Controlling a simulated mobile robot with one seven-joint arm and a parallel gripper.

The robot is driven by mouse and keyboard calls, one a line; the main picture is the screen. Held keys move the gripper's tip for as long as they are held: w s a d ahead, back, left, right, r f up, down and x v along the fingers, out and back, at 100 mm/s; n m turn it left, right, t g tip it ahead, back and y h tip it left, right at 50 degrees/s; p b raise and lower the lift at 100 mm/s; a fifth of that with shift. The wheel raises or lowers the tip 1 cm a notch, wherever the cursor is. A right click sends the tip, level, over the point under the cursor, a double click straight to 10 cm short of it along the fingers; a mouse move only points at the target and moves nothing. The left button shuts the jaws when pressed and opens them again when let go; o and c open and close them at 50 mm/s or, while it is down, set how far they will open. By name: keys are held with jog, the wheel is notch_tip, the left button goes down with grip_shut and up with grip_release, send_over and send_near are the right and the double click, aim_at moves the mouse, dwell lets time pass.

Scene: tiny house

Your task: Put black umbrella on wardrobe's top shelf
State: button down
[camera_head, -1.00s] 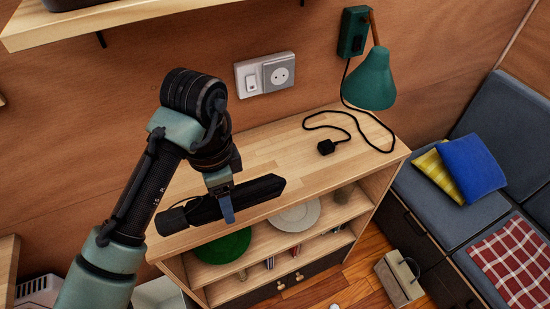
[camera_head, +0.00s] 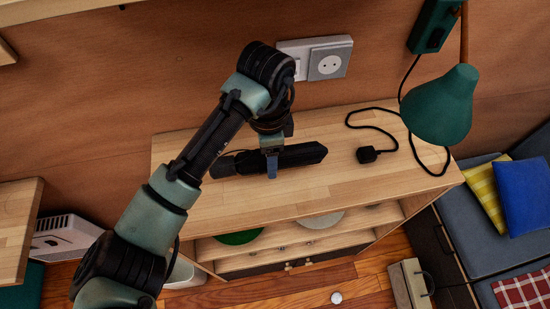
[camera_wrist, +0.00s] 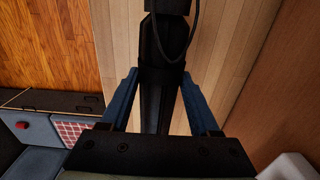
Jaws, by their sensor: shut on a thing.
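The black umbrella (camera_head: 300,155) is folded and lies crosswise in my gripper (camera_head: 271,165), over the wooden cabinet top. My gripper is shut on it near its middle; in the wrist view the blue fingers (camera_wrist: 156,100) stand on both sides of the dark umbrella (camera_wrist: 165,52). I cannot tell whether the umbrella touches the surface or is held just above it. The light wooden cabinet (camera_head: 370,193) has open shelves below its top. No wardrobe can be clearly made out in these views.
A green lamp (camera_head: 438,105) hangs at the upper right, and a black cord with a plug (camera_head: 367,155) lies on the cabinet top. Plates show on the shelves. A sofa with cushions stands at the right.

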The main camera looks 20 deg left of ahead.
jog(key=shift+w+f, duration=0.1)
jog(key=shift+f, duration=2.05)
jog(key=shift+c, duration=0.6)
grip_release()
jog(key=shift+f, duration=0.1)
